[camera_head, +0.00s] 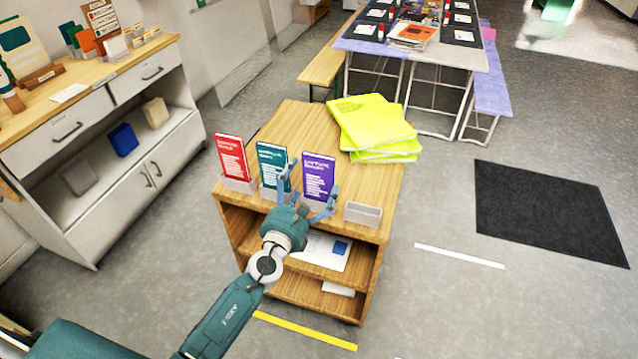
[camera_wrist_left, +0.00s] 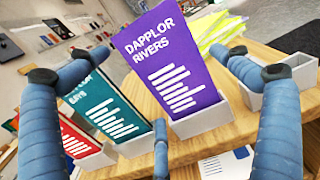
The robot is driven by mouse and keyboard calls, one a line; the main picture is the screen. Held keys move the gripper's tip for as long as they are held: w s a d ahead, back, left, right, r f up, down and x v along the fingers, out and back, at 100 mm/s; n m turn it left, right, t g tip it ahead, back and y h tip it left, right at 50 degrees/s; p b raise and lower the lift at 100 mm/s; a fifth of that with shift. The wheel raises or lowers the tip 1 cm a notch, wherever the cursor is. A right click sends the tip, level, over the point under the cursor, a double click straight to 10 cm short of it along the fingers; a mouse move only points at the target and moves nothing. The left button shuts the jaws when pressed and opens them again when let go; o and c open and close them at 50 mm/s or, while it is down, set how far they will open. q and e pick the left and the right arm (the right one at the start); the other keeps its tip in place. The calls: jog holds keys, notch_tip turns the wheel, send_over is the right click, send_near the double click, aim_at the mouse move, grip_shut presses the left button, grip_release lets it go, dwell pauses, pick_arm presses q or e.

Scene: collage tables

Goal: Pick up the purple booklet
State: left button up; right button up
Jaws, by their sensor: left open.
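The purple booklet (camera_head: 318,178) stands upright in a small grey holder near the front edge of the wooden stand (camera_head: 268,133). In the left wrist view the purple booklet (camera_wrist_left: 166,62) fills the middle, with white lettering, in its holder (camera_wrist_left: 204,120). My left gripper (camera_head: 306,190) is open and empty just in front of it. Its blue fingers (camera_wrist_left: 160,115) show on both sides of the booklet, apart from it. My right gripper is not in view.
A teal booklet (camera_head: 272,166) and a red booklet (camera_head: 231,158) stand in holders to the left. An empty holder (camera_head: 363,214) is at the right. Yellow-green folders (camera_head: 372,122) lie behind.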

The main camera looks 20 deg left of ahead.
aim_at(311, 176)
pick_arm(q)
jog(key=w, duration=0.4)
jog(key=shift+f, duration=0.1)
jog(key=shift+s, duration=0.1)
jog(key=c, duration=1)
